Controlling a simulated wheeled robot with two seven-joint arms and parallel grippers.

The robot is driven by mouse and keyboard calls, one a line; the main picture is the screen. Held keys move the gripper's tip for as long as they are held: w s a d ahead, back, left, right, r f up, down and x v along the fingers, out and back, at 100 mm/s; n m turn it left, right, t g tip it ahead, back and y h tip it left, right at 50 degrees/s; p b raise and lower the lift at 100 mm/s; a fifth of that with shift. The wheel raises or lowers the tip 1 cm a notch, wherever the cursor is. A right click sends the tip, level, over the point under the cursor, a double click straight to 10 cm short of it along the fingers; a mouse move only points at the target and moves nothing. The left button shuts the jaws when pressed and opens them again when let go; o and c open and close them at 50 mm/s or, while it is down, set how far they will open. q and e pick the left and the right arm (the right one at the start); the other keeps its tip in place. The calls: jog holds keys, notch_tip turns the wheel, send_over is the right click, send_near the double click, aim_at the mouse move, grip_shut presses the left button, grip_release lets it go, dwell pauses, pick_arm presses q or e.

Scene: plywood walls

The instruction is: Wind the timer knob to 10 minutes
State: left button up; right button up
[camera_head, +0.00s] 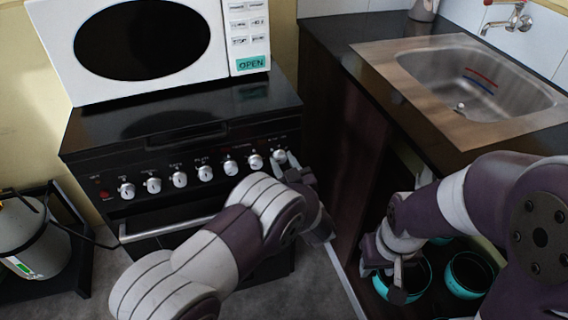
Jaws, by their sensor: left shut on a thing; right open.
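The black stove (150,215) has a row of several silver knobs along its front panel. The rightmost knob (279,156), which I take as the timer knob, is at the panel's right end. My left gripper (287,160) is at this knob, its fingers shut on it. The markings around the knob are too small to read, so its setting cannot be told. My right gripper (396,282) is open and empty, low at the right, in front of the teal pots.
A white microwave (150,45) stands on the stove. The counter with a steel sink (490,85) is at the right. Teal pots (470,273) sit on the low shelf below it. A gas cylinder (35,240) stands at the left. A silver oven handle (165,228) sticks out below the knobs.

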dwell(0.4)
pick_arm(q)
jog(key=o, duration=1)
jog(key=p+v, duration=0.1)
jog(key=v, duration=1.1)
jog(key=shift+s+d, duration=0.2)
jog(key=shift+s, duration=0.15)
jog(key=shift+w+a, duration=0.1)
